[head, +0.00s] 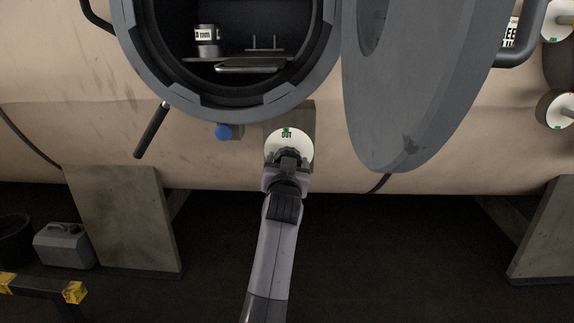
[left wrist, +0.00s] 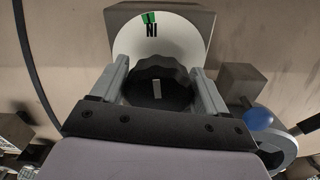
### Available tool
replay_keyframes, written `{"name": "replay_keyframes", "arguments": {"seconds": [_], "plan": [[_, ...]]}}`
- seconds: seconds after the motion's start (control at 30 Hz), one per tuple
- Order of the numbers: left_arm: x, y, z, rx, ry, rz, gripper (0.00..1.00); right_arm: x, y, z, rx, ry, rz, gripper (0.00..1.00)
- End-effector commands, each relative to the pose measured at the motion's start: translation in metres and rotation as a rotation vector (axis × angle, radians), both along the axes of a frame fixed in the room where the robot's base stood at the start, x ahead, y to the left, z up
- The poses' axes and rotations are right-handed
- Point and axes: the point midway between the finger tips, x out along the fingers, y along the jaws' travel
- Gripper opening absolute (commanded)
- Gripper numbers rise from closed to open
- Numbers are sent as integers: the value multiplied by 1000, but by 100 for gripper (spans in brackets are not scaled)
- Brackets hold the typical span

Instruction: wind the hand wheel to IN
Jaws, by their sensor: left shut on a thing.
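The hand wheel (left wrist: 158,82) is a dark, lobed knob with a short white line on its face, in front of a round white dial plate (head: 299,141). In the head view the plate shows OUT beside a green mark at its top. In the left wrist view, IN appears upside down beside a green mark on the plate (left wrist: 182,38). My left gripper (head: 288,158) is shut on the hand wheel, with one finger on each side of it in the left wrist view (left wrist: 160,88). The gripper hides most of the wheel in the head view. My right gripper is not in view.
A blue knob (head: 223,132) and a black lever (head: 151,131) sit left of the dial. The open round port (head: 180,94) is above, and its grey door (head: 410,110) hangs at the right. A grey canister (head: 64,246) stands on the floor at left.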

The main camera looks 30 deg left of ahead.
Motion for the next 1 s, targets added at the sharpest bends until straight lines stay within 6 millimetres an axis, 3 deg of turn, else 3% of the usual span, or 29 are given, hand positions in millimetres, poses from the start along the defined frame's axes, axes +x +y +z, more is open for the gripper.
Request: {"name": "replay_keyframes", "arguments": {"seconds": [0.47, 0.5, 0.57, 1.0], "plan": [[0, -1, -1, -17, -5, 0, 44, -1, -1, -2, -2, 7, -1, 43], [0, -1, -1, -15, -6, -1, 78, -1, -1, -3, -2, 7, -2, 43], [0, -1, -1, -15, -6, -1, 95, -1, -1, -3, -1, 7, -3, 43], [0, 0, 0, -13, -7, -1, 95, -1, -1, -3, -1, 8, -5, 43]]}}
